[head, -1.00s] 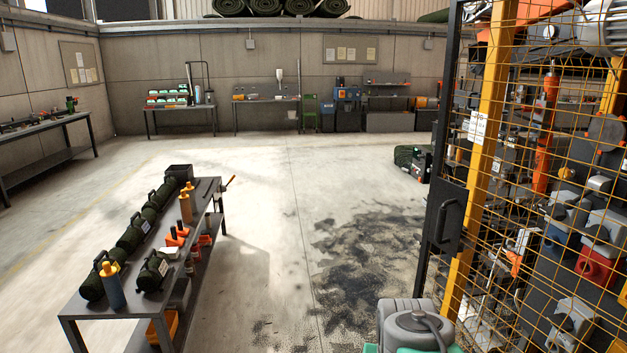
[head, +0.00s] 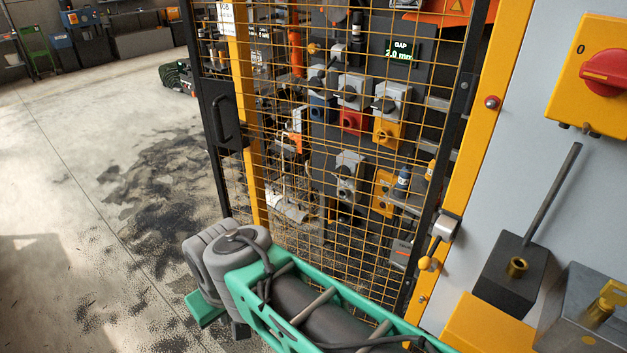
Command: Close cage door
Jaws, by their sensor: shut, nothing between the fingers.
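The cage door (head: 205,90) is a tall panel of yellow wire mesh in a black frame, in the middle of the head view. Its black handle (head: 222,115) is on a dark plate at the left edge. The right edge meets the cage's yellow post (head: 478,130). Another yellow post (head: 242,110) shows behind the mesh, just right of the handle; I cannot tell how wide any gap there is. My grey and teal arm hides the bottom of the door. My gripper is not in view.
Behind the mesh are switch boxes (head: 352,105) and a gap display (head: 401,54). At right is a pale panel with a red rotary switch (head: 605,72) and a dark box with a lever (head: 510,270). Open floor (head: 75,180) with dark debris lies to the left.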

